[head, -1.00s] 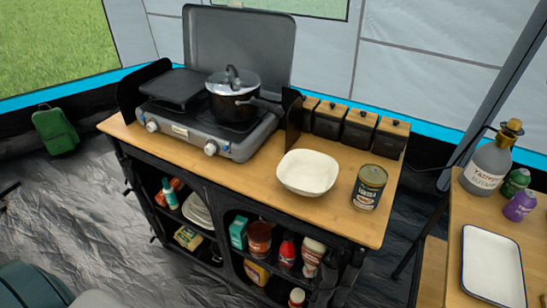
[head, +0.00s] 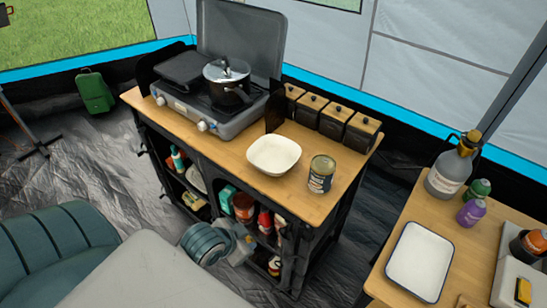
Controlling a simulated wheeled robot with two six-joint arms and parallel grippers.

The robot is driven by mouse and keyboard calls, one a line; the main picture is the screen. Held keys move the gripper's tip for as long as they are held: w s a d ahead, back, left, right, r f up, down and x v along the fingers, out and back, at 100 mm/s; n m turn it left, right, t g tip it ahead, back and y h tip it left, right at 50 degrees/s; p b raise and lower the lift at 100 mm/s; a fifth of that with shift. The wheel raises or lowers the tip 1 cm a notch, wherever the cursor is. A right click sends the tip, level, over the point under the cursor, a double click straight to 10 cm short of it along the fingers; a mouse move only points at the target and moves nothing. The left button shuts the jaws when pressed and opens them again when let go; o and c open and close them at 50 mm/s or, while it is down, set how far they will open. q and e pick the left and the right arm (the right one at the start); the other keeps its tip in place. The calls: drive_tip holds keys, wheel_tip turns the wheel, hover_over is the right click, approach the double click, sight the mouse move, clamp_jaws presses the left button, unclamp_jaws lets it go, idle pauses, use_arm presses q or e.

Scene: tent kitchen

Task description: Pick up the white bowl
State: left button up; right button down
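The white bowl (head: 273,154) stands upright and looks empty on the wooden top of the camp kitchen cabinet (head: 222,152), near its front edge. A dark can (head: 321,174) stands just right of it, with a small gap. My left gripper (head: 240,246) shows in part at the lower middle, in front of the cabinet's shelves. It is lower in the picture than the bowl and apart from it. Its fingers are too small and unclear to tell open from shut. My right gripper is out of view.
A stove (head: 220,112) with a lidded pot (head: 227,88) stands left of the bowl. Several dark canisters (head: 333,117) line the back edge. A side table (head: 460,230) at right holds a white tray (head: 420,261) and bottles. Wood is bare in front of the stove.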

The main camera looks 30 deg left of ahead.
use_arm(q)
drive_tip(key=w+a+r+m+t+h, duration=0.1)
drive_tip(key=w+r+t, duration=0.1)
drive_tip(key=w, duration=0.3)
drive_tip(key=w+a+r+m+t+h, duration=0.1)
drive_tip(key=w+r+m+t, duration=0.1)
drive_tip(key=w, duration=0.4)
drive_tip(key=w+a+r+m+t+h, duration=0.2)
drive_tip(key=w+r, duration=0.1)
drive_tip(key=w, duration=0.2)
drive_tip(key=shift+w+b, duration=0.3)
drive_tip(key=shift+w+d+f, duration=0.15)
drive_tip(key=shift+w+f, duration=0.05)
drive_tip(key=shift+w, duration=0.3)
drive_tip(key=shift+w+d, duration=0.1)
drive_tip(key=shift+w, duration=0.3)
drive_tip(key=shift+p+x, duration=0.9)
drive_tip(key=shift+x, duration=1.4)
drive_tip(key=shift+s+f, duration=0.1)
drive_tip(key=shift+f, duration=0.05)
clamp_jaws()
